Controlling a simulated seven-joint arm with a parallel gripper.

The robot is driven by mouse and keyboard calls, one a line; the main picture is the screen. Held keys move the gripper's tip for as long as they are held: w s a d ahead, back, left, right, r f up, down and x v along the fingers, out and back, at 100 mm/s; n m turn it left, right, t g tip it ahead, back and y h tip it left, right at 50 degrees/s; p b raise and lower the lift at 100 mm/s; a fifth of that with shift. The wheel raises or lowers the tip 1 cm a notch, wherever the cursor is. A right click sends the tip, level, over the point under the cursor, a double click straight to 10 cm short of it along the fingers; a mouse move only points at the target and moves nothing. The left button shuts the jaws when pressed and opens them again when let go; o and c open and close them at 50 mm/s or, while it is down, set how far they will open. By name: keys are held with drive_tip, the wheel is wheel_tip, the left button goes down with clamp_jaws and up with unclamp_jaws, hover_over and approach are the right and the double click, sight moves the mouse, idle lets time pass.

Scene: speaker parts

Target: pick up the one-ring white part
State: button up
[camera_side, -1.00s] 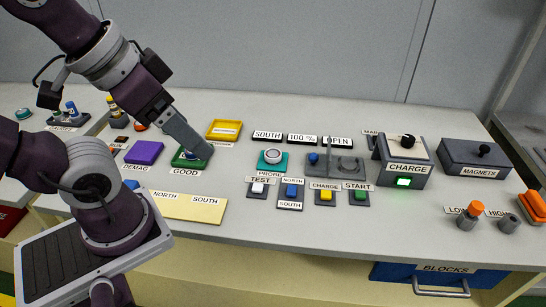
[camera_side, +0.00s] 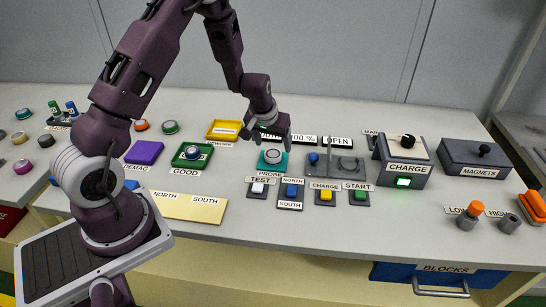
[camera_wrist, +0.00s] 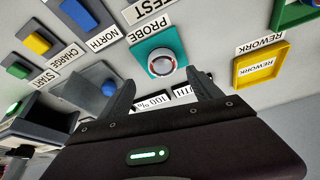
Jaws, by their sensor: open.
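A round white part (camera_side: 272,155) sits on the teal PROBE pad (camera_side: 262,166). In the wrist view the white part (camera_wrist: 161,64) has a pale top with a dark band and reddish marks around it; I cannot count its rings surely. My gripper (camera_side: 279,138) points down just above and behind the pad. In the wrist view my gripper (camera_wrist: 160,88) has its fingers spread, with nothing between them, and the white part lies beyond the fingertips, apart from them.
A green GOOD tray (camera_side: 177,164) holds a blue-topped part (camera_side: 193,153). A yellow REWORK tray (camera_wrist: 237,76) is to the right in the wrist view. Buttons, including a white TEST button (camera_side: 258,188), stand in front of the pad. A grey fixture (camera_side: 345,165) stands to its right.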

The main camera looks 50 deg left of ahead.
sight(273, 154)
drive_tip(key=x, duration=0.3)
drive_tip(key=s+x, duration=0.1)
drive_tip(key=x, duration=0.1)
drive_tip(key=shift+w+a+f, duration=0.1)
drive_tip(key=shift+f, duration=0.2)
drive_tip(key=shift+r, duration=0.1)
clamp_jaws()
